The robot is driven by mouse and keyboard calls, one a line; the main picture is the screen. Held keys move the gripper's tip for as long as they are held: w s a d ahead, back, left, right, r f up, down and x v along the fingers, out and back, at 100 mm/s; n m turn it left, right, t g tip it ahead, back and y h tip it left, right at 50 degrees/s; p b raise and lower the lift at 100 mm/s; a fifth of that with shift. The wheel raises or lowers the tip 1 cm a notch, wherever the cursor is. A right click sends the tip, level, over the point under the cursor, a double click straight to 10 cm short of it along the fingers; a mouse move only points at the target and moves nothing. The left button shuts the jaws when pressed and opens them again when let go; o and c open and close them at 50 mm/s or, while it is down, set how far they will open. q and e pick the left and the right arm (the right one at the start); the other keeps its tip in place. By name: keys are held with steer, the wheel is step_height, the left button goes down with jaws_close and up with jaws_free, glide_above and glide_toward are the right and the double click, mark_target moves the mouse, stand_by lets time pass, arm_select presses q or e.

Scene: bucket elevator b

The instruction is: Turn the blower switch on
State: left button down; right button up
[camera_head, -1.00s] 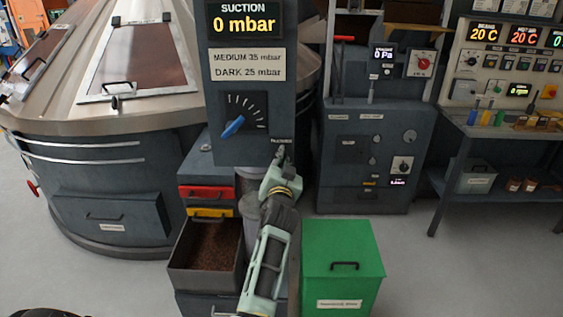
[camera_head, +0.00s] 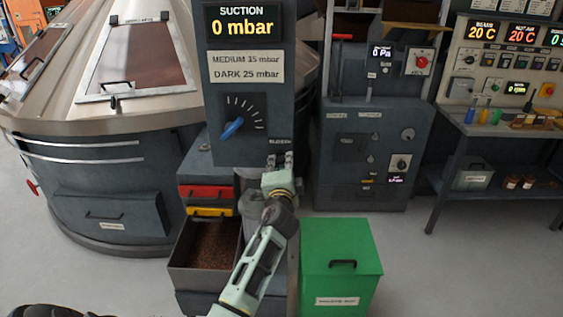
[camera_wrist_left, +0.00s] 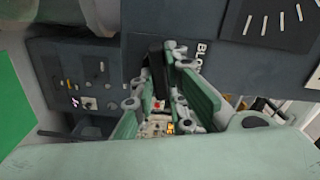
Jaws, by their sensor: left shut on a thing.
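The blower label (camera_head: 279,141) is at the lower right of the dark suction panel (camera_head: 220,148). My left gripper (camera_head: 279,160) is at the panel's lower edge, right below this label. In the left wrist view its fingers (camera_wrist_left: 163,62) are shut on a small dark part, the blower switch (camera_wrist_left: 154,66), next to the partly hidden label (camera_wrist_left: 201,50). The fingers hide most of the switch, and its on or off position cannot be told. The suction display (camera_head: 240,26) reads 0 mbar. My right gripper is not in view.
A blue-pointer dial (camera_head: 233,127) sits on the panel left of the gripper. Below are an open bin (camera_head: 177,262) of brown grains and a green box (camera_head: 341,265). A grey cabinet (camera_head: 340,180) stands behind, to the right. Floor at the right is clear.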

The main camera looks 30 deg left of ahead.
arm_select(q)
steer(key=shift+m+p, duration=0.3)
steer(key=shift+m, duration=1)
steer(key=c, duration=1.8)
jaws_free()
steer(key=shift+f, duration=0.1)
steer(key=shift+o, duration=0.2)
steer(key=shift+s, duration=0.1)
steer(key=v, duration=1.2)
